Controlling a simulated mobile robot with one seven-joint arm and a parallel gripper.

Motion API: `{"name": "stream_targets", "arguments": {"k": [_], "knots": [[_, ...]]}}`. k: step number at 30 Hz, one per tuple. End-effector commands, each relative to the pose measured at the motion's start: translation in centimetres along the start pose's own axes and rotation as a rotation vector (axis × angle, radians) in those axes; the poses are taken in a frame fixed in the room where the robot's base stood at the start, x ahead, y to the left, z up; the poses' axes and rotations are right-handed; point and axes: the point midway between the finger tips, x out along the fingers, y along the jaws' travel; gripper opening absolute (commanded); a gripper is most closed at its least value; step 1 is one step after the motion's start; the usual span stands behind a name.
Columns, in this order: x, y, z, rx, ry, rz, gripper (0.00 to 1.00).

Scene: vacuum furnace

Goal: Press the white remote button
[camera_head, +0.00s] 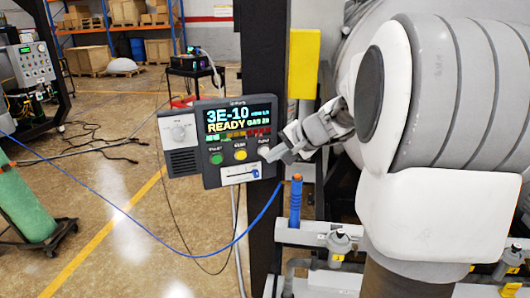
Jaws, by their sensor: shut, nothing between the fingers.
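The dark control panel (214,174) hangs at the middle of the view, with a lit screen (238,119) reading "3E-10" and "READY". Below the screen are a green button (216,158) and a yellow button (240,155). A third label sits to their right.
A blue hose (262,213) curves below. A green cylinder (25,205) is at far left. Open floor lies left of the panel.

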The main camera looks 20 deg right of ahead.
Motion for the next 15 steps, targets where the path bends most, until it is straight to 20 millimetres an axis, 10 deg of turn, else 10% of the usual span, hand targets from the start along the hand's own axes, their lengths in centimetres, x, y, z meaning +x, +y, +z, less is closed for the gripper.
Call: {"name": "stream_targets", "arguments": {"k": [15], "knots": [[0.58,-0.34,-0.39,0.001,0.0,0.0,0.0]]}}
